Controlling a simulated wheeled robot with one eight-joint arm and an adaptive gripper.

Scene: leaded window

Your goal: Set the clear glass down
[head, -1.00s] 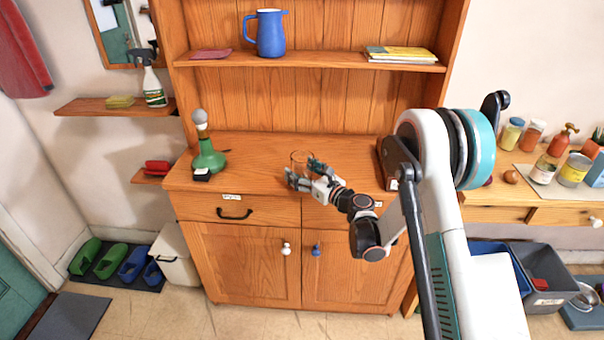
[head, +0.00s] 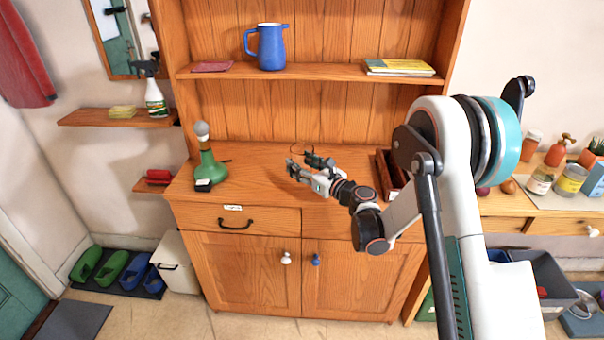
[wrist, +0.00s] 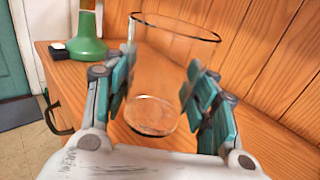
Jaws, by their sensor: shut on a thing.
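The clear glass (wrist: 158,88) stands upright between the teal-padded fingers in the wrist view, its open rim up and its thick base low between them. My gripper (head: 300,162) is shut on it, one finger on each side; it also shows in the wrist view (wrist: 161,75). In the head view the gripper is over the wooden sideboard top (head: 258,178), right of the green lamp base. The glass is barely visible there. I cannot tell whether its base touches the wood.
A green lamp with a bulb (head: 206,166) stands at the left of the top. A brown wooden box (head: 389,175) is at the right, partly behind my arm. A shelf above holds a blue jug (head: 269,46) and books (head: 400,67). The wood between lamp and gripper is clear.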

